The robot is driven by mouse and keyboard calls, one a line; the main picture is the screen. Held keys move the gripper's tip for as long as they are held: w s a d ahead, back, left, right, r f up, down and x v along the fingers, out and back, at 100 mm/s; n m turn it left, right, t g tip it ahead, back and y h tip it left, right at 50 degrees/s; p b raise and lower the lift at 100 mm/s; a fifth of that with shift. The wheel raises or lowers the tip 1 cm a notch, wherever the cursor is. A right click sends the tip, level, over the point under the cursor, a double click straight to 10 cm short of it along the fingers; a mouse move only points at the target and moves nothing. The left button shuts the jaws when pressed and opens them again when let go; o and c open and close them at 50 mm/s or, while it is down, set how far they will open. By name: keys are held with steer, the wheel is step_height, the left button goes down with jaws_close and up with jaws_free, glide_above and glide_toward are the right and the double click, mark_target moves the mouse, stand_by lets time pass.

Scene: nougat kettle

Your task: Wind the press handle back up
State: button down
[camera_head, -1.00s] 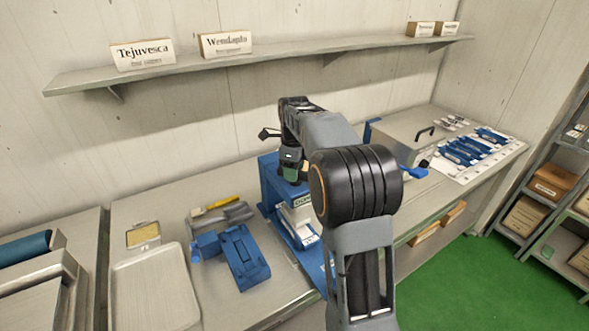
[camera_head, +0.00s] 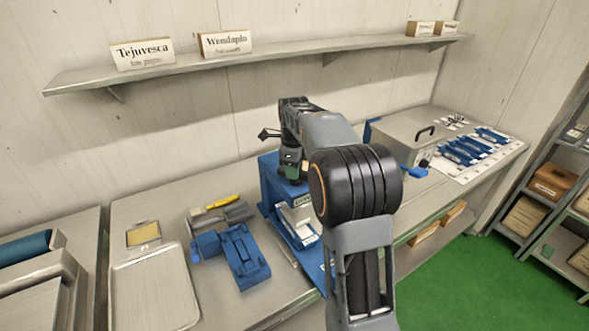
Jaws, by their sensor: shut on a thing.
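The blue press (camera_head: 270,190) stands on the bench in the middle of the view, partly behind my arm. A white block with dark lettering (camera_head: 297,213) sits low in its frame. My gripper (camera_head: 291,170) points down at the top of the press, shut on the press handle. The handle itself is mostly hidden by the gripper and arm, so its angle cannot be told.
A blue fixture (camera_head: 242,258), a yellow-handled tool (camera_head: 222,201) and a metal tray (camera_head: 152,292) lie left of the press. A lidded metal box (camera_head: 408,140) and a sheet with several blue tools (camera_head: 470,150) are to the right. A shelf (camera_head: 270,58) runs above.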

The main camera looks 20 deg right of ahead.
steer(key=shift+n, duration=0.4)
steer(key=n, duration=0.4)
steer(key=shift+s+p, duration=0.1)
steer(key=shift+p, duration=0.3)
steer(key=n, duration=0.5)
steer(key=shift+s+p, duration=0.1)
steer(key=shift+p, duration=0.2)
steer(key=n, duration=0.5)
steer(key=shift+s+n, duration=0.1)
steer(key=shift+n, duration=0.3)
steer(key=shift+s+n+p, duration=0.1)
steer(key=shift+n+p, duration=0.2)
steer(key=shift+n, duration=2)
steer(key=c, duration=1)
jaws_free()
steer(key=shift+o, duration=0.2)
step_height(320, 180, up, 14)
